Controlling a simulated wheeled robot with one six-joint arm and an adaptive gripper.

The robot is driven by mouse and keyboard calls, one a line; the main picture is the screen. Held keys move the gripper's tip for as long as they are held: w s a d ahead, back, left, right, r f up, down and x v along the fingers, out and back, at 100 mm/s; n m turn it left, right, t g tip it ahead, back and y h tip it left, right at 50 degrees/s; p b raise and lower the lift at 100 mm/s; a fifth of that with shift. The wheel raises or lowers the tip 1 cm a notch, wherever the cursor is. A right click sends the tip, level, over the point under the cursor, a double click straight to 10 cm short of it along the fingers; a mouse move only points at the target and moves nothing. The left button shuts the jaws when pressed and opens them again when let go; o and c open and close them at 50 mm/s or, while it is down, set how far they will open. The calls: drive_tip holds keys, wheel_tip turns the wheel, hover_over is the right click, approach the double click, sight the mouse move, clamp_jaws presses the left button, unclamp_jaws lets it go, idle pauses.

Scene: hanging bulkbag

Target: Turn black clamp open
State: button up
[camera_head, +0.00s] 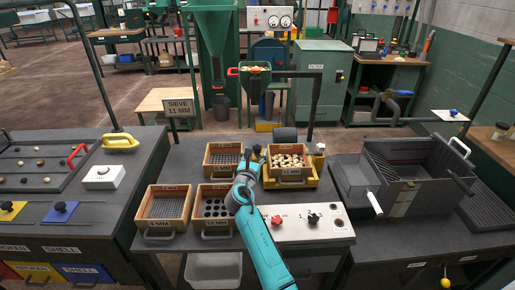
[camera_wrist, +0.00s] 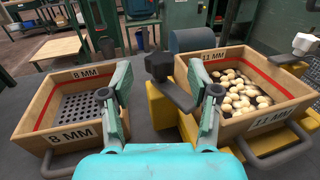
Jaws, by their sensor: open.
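The black clamp (camera_wrist: 172,88) shows in the wrist view as a dark lever with a blocky head at the left side of the yellow sieve base (camera_wrist: 163,106). Its arm slants down to the right, beside the 11 MM box (camera_wrist: 207,68). My gripper (camera_wrist: 165,82) is open, with one finger left and one right of the clamp in the picture. The fingers look nearer to the camera than the clamp, and I cannot tell whether they touch it. In the head view my gripper (camera_head: 245,166) is over the bench near the sieve base, and the clamp is small there.
The 11 MM box holds pale nuts. The 8 MM box (camera_wrist: 70,136) is empty on the left. Other sieve boxes (camera_head: 167,207) stand in front. A white panel (camera_head: 295,224) with a red knob (camera_head: 276,220) and a black knob (camera_head: 313,219) lies right of my arm.

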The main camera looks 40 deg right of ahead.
sight(255, 150)
drive_tip(key=shift+x, duration=2.25)
clamp_jaws()
drive_tip(key=shift+w+a+m+g+h, duration=0.1)
drive_tip(key=shift+m+g+h, duration=0.7)
drive_tip(key=shift+g, duration=0.2)
drive_tip(key=shift+m+g+h, duration=1)
drive_tip(key=shift+m+g, duration=0.5)
drive_tip(key=shift+g, duration=0.6)
unclamp_jaws()
